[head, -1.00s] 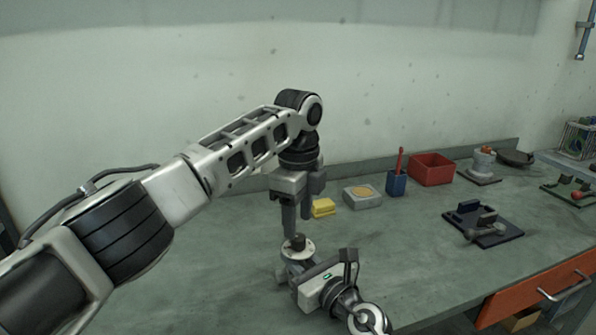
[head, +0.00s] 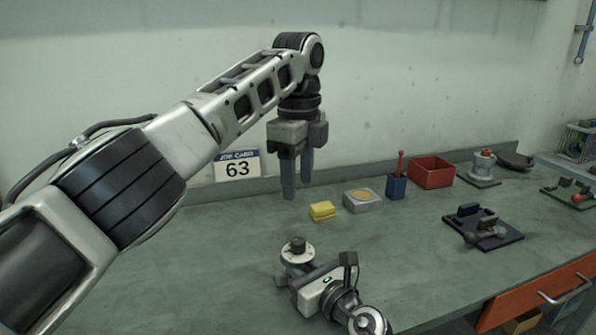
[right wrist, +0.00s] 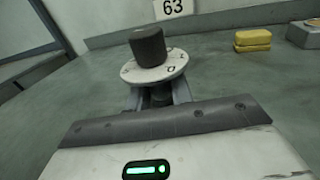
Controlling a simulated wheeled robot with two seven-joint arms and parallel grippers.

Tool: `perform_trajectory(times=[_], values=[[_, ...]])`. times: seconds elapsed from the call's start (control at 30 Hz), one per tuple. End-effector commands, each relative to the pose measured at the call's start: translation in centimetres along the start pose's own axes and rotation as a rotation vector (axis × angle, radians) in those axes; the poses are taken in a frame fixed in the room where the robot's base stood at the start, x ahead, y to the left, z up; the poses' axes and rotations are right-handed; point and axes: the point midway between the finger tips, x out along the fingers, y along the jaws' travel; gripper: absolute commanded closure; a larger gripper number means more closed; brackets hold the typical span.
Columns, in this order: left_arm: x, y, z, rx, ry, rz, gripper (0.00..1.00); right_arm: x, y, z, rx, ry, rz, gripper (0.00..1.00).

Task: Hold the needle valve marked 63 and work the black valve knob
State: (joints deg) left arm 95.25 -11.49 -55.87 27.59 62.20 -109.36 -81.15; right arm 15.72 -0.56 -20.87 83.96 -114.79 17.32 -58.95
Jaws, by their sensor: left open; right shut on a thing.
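The needle valve has a black knob (head: 297,244) on top of a pale round dial plate (head: 298,255). In the right wrist view the knob (right wrist: 148,46) stands upright above the marked dial (right wrist: 154,69). My right gripper (right wrist: 158,98) is shut on the valve's body below the dial; the dial and my gripper's housing hide most of that body. My left gripper (head: 296,185) points down, open and empty, well above the knob and apart from it. A card reading 63 (head: 237,167) stands by the back wall, behind the valve.
A dark fixture (head: 482,228) lies at right. The bench around the valve is clear.

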Motion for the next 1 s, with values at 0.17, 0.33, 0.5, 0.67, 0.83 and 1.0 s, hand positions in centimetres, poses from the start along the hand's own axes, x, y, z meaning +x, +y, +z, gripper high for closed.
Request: perform_trajectory(times=[0.17, 0.33, 0.5, 0.67, 0.83, 1.0], values=[[0.0, 0.0, 0.0, 0.000, 0.000, 0.000, 0.52, 0.0, 0.0, -0.1, 0.000, 0.002, 0.000, 0.52], [0.0, 0.0, 0.0, -0.001, 0.000, 0.000, 0.52, 0.0, 0.0, -0.1, 0.000, 0.001, 0.000, 0.52], [0.0, 0.0, 0.0, -0.001, 0.000, 0.000, 0.52, -1.0, -0.1, -0.1, -0.001, 0.001, -0.001, 0.52], [0.0, 0.0, 0.0, -0.001, 0.000, 0.000, 0.52, -3.9, 0.0, -0.2, -0.002, 0.004, -0.001, 0.52], [0.0, 0.0, 0.0, -0.001, 0.000, 0.000, 0.52, -7.6, 0.0, -0.2, -0.002, 0.005, 0.000, 0.52], [0.0, 0.0, 0.0, -0.001, 0.000, 0.000, 0.52, -10.5, 0.0, -0.2, -0.001, 0.005, 0.001, 0.52]])
